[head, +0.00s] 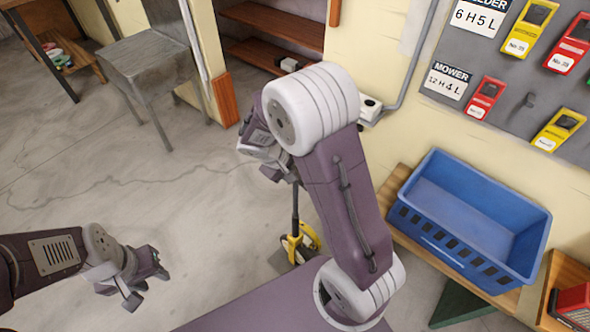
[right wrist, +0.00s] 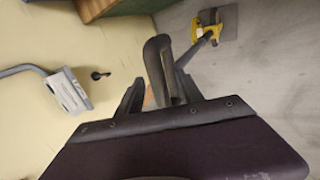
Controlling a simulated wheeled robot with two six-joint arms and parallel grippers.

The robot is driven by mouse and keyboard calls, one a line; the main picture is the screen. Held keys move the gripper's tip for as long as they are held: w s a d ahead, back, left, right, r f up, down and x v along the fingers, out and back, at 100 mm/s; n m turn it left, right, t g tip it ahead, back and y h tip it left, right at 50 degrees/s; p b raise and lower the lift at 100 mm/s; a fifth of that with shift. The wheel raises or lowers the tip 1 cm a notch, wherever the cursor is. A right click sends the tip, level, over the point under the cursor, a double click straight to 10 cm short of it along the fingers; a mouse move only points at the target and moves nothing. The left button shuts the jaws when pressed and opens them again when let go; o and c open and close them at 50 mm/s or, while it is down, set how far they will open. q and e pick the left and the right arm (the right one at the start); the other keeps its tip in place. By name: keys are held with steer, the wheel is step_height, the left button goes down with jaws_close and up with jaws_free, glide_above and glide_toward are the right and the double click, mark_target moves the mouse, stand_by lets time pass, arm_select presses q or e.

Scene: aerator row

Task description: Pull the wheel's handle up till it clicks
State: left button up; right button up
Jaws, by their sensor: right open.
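The yellow measuring wheel (head: 312,238) stands on the floor beneath my right arm, and its dark shaft (head: 295,212) rises toward my right gripper (head: 272,165). My right forearm hides the upper handle in the head view. In the right wrist view the wheel (right wrist: 208,24) is at the top, with its shaft slanting down toward the jaws. A dark upright piece, apparently the handle grip (right wrist: 158,68), shows between the open fingers of my right gripper (right wrist: 160,95); I cannot tell whether they touch it. My left gripper (head: 150,285) is open and empty above the floor.
A blue crate (head: 440,235) sits on a wooden shelf at right, beside the wall. A board with yellow and red tags (head: 530,85) hangs above it. A grey metal table (head: 150,60) stands at back left. The floor between is clear.

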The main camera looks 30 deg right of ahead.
steer(key=p+v, duration=0.6)
steer(key=v, duration=0.3)
stand_by(0.5)
